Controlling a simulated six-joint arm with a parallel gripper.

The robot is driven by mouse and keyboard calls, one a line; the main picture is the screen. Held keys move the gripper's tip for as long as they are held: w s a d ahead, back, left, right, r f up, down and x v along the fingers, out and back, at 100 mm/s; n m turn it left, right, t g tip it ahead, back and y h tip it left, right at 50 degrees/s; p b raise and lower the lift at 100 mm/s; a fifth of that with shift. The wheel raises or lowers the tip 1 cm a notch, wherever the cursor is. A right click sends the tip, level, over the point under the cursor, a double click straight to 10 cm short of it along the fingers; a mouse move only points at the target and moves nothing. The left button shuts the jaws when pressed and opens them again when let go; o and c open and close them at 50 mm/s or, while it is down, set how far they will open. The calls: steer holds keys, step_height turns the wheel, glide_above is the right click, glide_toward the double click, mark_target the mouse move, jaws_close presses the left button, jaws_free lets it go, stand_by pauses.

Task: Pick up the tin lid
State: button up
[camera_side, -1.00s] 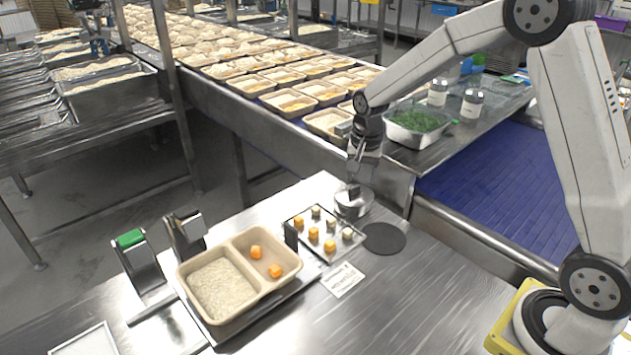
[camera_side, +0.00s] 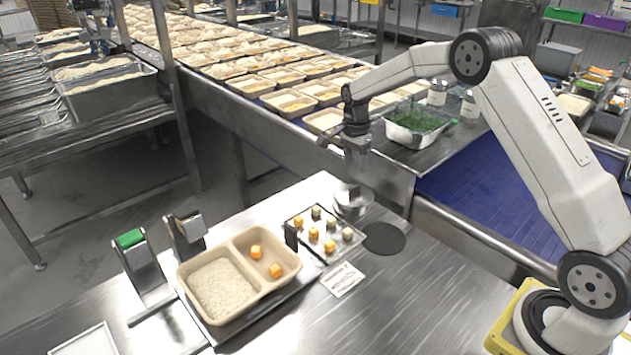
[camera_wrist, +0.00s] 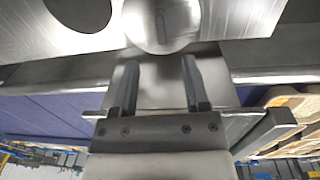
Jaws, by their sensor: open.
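The tin lid (camera_side: 349,197) is a round silvery metal disc with an upright handle, on top of a round tin (camera_side: 351,212) on the steel table. In the wrist view the lid (camera_wrist: 176,36) shows at the top middle, with its bar-like handle seen from above. My gripper (camera_side: 355,168) is above the lid in the side view, apart from it. In the wrist view the two fingers (camera_wrist: 157,85) are parted with nothing between them, and the lid lies beyond their tips.
A dark round mat (camera_side: 384,238) lies to the right of the tin. A small tray of orange and pale cubes (camera_side: 343,253) is at its left. A two-compartment rice tray (camera_side: 207,313) stands further left. A conveyor edge (camera_side: 396,187) runs behind.

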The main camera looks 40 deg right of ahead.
mark_target(355, 186)
steer(key=shift+s+d+f, duration=0.1)
steer(key=shift+s+f, duration=0.05)
steer(key=shift+f, duration=3.45)
jaws_close()
